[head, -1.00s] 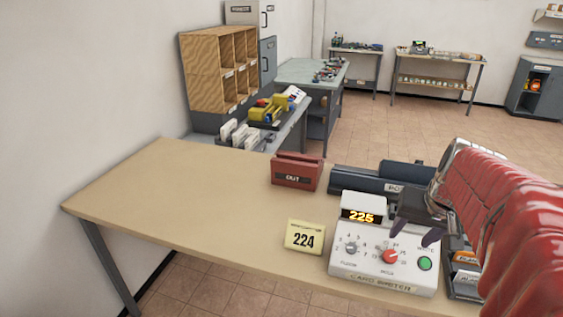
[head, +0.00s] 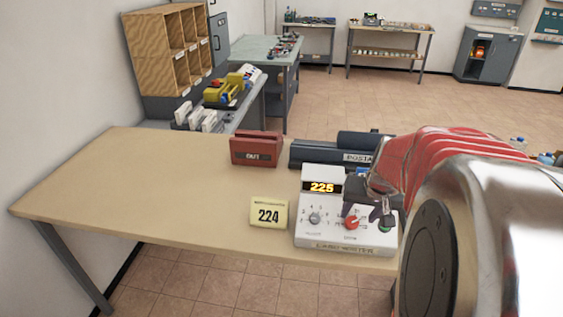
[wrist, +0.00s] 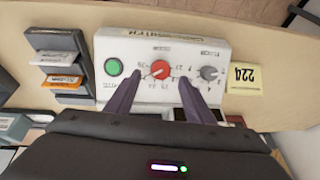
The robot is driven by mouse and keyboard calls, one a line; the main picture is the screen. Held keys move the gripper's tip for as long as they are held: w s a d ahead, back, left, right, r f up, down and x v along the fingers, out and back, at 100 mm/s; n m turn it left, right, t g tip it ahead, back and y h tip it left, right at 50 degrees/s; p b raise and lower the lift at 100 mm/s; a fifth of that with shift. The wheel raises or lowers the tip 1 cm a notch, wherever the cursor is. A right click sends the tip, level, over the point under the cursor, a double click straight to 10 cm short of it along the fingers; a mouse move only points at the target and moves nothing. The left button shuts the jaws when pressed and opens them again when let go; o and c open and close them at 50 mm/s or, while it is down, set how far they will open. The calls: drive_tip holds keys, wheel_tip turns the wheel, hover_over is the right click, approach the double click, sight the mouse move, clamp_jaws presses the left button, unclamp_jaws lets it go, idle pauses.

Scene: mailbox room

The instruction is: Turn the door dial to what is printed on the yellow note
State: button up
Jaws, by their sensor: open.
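The yellow note (head: 269,213) reads 224 and stands on the table left of the white card-writer box (head: 318,244). The box's display (head: 322,187) reads 225. The red door dial (head: 352,222) is on the box's face, between a grey dial (head: 314,219) and a green button (head: 386,227). My gripper (head: 368,209) is open and empty, pointing down over the right part of the box. In the wrist view, the picture is inverted and the fingertips (wrist: 160,79) lie on either side of the red dial (wrist: 160,70). I cannot tell whether they touch it.
A red OUT tray (head: 257,149) and a dark postage device (head: 315,154) stand behind the box. In the wrist view, a grey card rack (wrist: 60,42) is beside the box. The table (head: 130,180) is clear on the left.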

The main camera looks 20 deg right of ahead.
sight(353, 222)
drive_tip(key=shift+x, duration=2.55)
drive_tip(key=shift+c, duration=0.3)
